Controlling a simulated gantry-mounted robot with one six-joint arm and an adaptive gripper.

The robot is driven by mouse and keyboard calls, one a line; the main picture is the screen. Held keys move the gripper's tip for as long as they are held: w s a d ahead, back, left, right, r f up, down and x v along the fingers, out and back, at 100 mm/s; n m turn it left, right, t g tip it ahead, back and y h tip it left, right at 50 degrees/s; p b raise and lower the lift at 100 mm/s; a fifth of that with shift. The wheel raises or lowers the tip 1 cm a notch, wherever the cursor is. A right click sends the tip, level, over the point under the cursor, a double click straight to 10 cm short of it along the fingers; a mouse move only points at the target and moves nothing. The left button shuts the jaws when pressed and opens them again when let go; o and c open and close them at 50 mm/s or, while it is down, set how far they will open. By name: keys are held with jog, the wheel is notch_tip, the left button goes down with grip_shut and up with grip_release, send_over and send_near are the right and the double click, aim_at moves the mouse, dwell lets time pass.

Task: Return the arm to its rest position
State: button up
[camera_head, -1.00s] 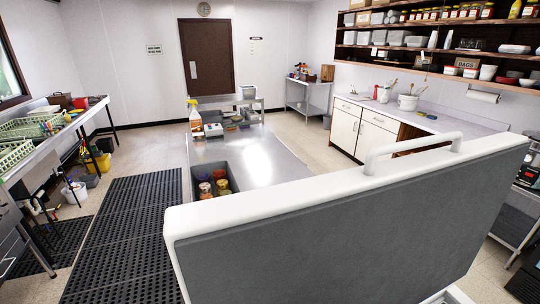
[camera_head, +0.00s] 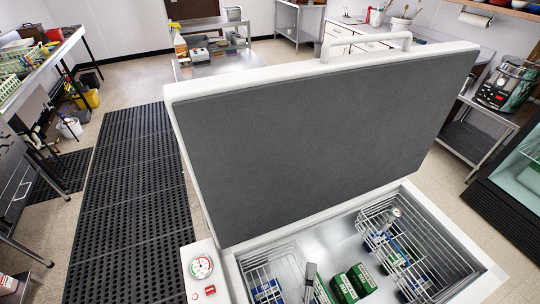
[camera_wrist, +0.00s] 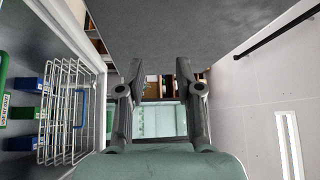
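My gripper (camera_wrist: 159,72) shows in the wrist view with its two fingers apart and nothing between them. It is open. It is beside the raised grey lid (camera_wrist: 205,25), which fills the top of that view. I cannot make out my arm or gripper in the head view. The chest freezer (camera_head: 215,252) stands open there, with its grey-lined lid (camera_head: 320,140) raised. Its wire basket (camera_head: 395,245) hangs at the right inside and also shows in the wrist view (camera_wrist: 70,110).
Green boxes (camera_head: 362,278) and blue boxes lie inside the freezer. A dial gauge (camera_head: 201,267) sits on its left rim. A black floor mat (camera_head: 125,210) lies at the left. A dark-framed glass-topped cabinet (camera_head: 515,175) and a steel stand (camera_head: 475,135) are at the right.

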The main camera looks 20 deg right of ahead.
jog(key=w+a+r+n+g+y, duration=0.1)
jog(key=w+a+r+n+y, duration=0.2)
jog(key=a+r+n+y, duration=0.6)
jog(key=w+a+r+n+y, duration=0.2)
jog(key=a+r+n+y, duration=0.3)
jog(key=a+n, duration=0.65)
jog(key=s+d+r+n+g+h, duration=0.1)
jog(key=s+d+n+g+h, duration=0.15)
jog(key=s+d+h, duration=0.2)
notch_tip(320, 180, up, 18)
jog(key=p, duration=1.8)
jog(key=shift+w+a+m+g, duration=0.2)
jog(key=shift+a+m+g, duration=0.15)
jog(key=shift+a, duration=0.1)
